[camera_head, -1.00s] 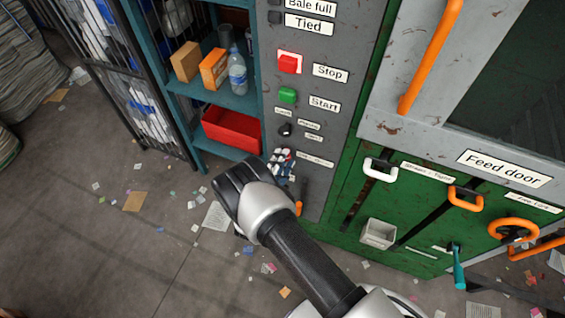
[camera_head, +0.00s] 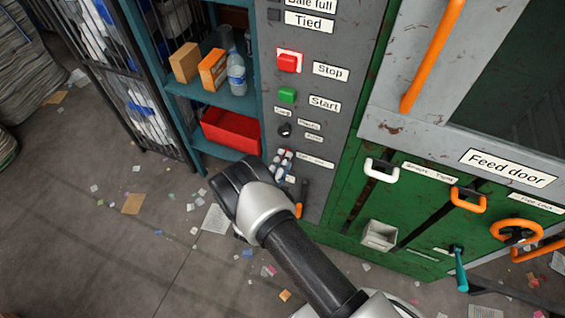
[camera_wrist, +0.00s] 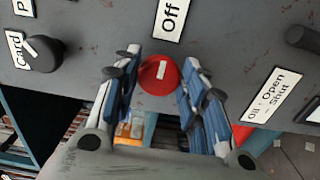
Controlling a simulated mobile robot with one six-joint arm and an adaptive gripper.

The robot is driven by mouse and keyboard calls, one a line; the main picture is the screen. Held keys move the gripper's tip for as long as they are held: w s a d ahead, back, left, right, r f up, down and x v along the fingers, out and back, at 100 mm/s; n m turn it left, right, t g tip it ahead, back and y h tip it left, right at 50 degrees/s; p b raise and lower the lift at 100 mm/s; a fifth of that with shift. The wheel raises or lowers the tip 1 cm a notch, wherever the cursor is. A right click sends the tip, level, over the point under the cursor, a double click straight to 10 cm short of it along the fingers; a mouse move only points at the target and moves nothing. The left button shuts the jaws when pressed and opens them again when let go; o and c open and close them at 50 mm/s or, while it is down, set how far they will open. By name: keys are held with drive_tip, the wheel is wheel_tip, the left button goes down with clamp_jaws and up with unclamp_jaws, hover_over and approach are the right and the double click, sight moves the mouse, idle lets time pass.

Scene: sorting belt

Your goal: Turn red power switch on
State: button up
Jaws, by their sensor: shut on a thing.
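The red power switch (camera_wrist: 159,73) is a round red knob with a white bar mark, on the grey control panel in the wrist view. Its white bar points toward the "Off" label (camera_wrist: 170,17). My gripper (camera_wrist: 158,85) has its blue-padded fingers on either side of the knob and is shut on it. In the head view my gripper (camera_head: 283,163) reaches the lower part of the panel (camera_head: 325,45), and its fingers and wrist hide the knob there.
Above on the panel are a red stop button (camera_head: 288,63), a green start button (camera_head: 287,95) and a small black selector (camera_head: 285,130). An orange-tipped lever (camera_head: 300,205) is close beside my wrist. A blue shelf (camera_head: 235,100) stands left.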

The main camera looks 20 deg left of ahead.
drive_tip(key=o, duration=1.1)
drive_tip(key=shift+c, duration=0.2)
drive_tip(key=shift+s, duration=0.1)
drive_tip(key=s, duration=1.1)
drive_tip(key=shift+s+a, duration=0.4)
drive_tip(key=shift+a, duration=0.05)
